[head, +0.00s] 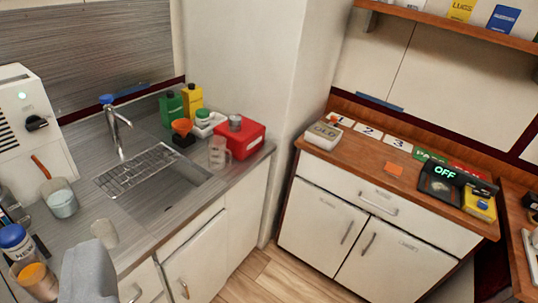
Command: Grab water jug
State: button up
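A clear jug with a side handle (219,152) stands upright on the grey counter, beside the sink and in front of a red box. I cannot tell whether it holds water. Another clear vessel (62,203), with an orange handle or utensil at its top and pale blue contents, stands at the left of the counter. My gripper (90,270) shows only partly, as a grey shape at the lower left, well apart from the clear jug. Its fingertips are not clear, so I cannot tell whether it is open or shut.
The sink (165,190) has a rack and tap (118,130). Green (172,108) and yellow (194,100) bottles and the red box (240,138) stand behind the clear jug. A white appliance (28,125) is at left. A wooden counter (355,160) is at right. Floor shows between the cabinets.

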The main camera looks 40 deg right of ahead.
aim_at(221, 155)
jog(key=z, duration=0.35)
jog(key=k, duration=0.35)
jog(key=z, duration=0.65)
jog(key=i, duration=1.2)
jog(key=u, duration=0.65)
jog(key=i, duration=0.7)
jog(key=u, duration=0.55)
